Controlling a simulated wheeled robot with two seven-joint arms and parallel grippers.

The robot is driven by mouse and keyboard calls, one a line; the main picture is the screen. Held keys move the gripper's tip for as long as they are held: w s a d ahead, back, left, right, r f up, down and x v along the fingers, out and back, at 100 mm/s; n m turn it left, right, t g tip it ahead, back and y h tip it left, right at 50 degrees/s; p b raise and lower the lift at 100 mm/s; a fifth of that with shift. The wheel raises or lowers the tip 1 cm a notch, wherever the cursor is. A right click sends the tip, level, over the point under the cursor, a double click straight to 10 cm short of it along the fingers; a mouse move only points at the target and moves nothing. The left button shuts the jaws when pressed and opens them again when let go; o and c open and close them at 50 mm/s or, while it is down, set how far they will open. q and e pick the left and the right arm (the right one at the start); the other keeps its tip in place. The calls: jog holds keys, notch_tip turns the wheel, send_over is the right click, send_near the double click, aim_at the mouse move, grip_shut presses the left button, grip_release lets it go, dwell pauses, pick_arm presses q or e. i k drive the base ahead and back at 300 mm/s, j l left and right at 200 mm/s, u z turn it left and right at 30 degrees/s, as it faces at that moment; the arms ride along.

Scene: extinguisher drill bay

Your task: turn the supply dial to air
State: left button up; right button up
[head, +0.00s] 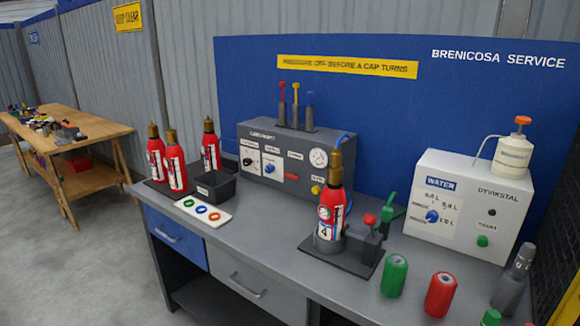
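A grey control box (310,157) stands at the back of the bench, against the blue board. Its front carries a black knob (247,161) and a blue knob (269,168), a red lever (291,176), a round gauge (318,157) and a yellow button (316,190). The labels by the knobs are too small to read, so I cannot tell which is the supply dial or where it points. The white box marked WATER (462,208) at the right has another blue dial (432,216). Neither of my grippers is in view.
A red extinguisher numbered 4 (327,212) stands in a dark holder, partly in front of the grey box's right end. Several red extinguishers, a black bin (216,187) and a ring card (203,211) are at the left. Green (395,276) and red (440,293) cylinders stand front right.

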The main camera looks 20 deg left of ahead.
aim_at(269, 169)
jog(key=i+j+z, duration=0.15)
jog(key=j, duration=0.45)
jog(key=i+j+z, duration=0.1)
jog(key=j, duration=0.5)
jog(key=i+j+z, duration=0.15)
jog(key=j, duration=0.45)
jog(key=i+j+z, duration=0.1)
jog(key=j, duration=0.5)
jog(key=i+j, duration=0.1)
jog(key=j, duration=0.25)
jog(key=i+j, duration=0.15)
jog(key=j, duration=0.25)
jog(key=i+j, duration=0.1)
jog(key=j, duration=0.25)
jog(key=i+j, duration=0.15)
jog(key=j, duration=0.2)
jog(key=i+j, duration=0.1)
jog(key=j, duration=0.3)
jog(key=i+j, duration=0.15)
jog(key=j, duration=0.2)
jog(key=i+j, duration=0.1)
jog(key=j, duration=0.25)
jog(key=z, duration=0.05)
